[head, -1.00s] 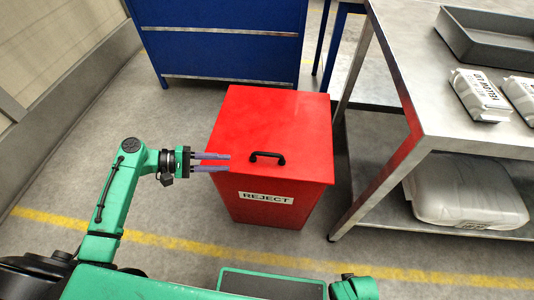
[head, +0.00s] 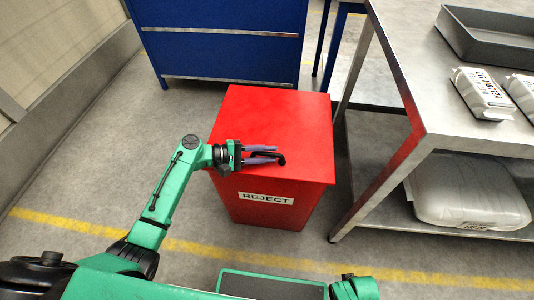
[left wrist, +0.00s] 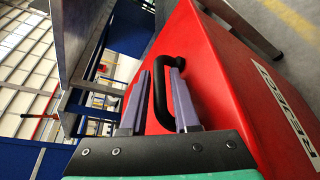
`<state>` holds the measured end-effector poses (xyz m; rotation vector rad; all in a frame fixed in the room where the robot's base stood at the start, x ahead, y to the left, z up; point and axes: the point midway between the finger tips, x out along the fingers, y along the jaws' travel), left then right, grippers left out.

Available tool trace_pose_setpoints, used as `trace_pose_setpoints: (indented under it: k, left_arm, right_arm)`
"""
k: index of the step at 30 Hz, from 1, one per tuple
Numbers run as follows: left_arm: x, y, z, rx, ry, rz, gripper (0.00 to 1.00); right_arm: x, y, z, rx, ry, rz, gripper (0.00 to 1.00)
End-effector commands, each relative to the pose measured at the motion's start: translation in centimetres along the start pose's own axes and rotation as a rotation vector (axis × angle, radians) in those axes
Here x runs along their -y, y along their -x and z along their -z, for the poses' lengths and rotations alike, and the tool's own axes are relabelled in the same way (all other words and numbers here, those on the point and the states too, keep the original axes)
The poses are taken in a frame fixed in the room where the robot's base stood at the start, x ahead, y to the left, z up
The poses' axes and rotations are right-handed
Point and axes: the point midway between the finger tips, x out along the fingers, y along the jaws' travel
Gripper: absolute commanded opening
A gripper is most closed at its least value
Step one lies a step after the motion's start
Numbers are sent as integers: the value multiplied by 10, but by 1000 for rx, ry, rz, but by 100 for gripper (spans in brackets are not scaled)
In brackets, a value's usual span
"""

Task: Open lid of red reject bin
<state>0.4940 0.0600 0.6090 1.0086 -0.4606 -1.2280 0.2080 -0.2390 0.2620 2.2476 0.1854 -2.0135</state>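The red reject bin (head: 275,115) stands on the floor with its lid shut flat. A REJECT label (head: 266,198) is on its front. The black lid handle (head: 283,158) sits near the lid's front edge, partly hidden by my left gripper (head: 276,155) in the head view. In the left wrist view, the two purple fingers of my left gripper (left wrist: 160,95) are apart, with the bar of the black handle (left wrist: 160,85) between them. The fingers do not look closed on it. My right gripper is out of view.
A steel table (head: 415,85) stands close to the right of the bin, with a grey tray (head: 490,45) and white packets (head: 483,92) on top and a large bag (head: 465,190) on its lower shelf. A blue cabinet (head: 220,40) stands behind. Floor is clear at left.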

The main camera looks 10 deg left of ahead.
Motion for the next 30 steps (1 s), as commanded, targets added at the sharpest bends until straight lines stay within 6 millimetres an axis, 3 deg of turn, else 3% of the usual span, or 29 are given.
trace_pose_setpoints:
  k: [2,4,5,30]
  left_arm:
    - [0,0,0,0,0,0,30]
    - [0,0,0,0,0,0,7]
    - [0,0,0,0,0,0,0]
    - [1,1,0,0,1,2,0]
  right_arm:
    - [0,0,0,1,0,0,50]
    - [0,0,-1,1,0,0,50]
    - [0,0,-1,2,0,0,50]
    - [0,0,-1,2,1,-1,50]
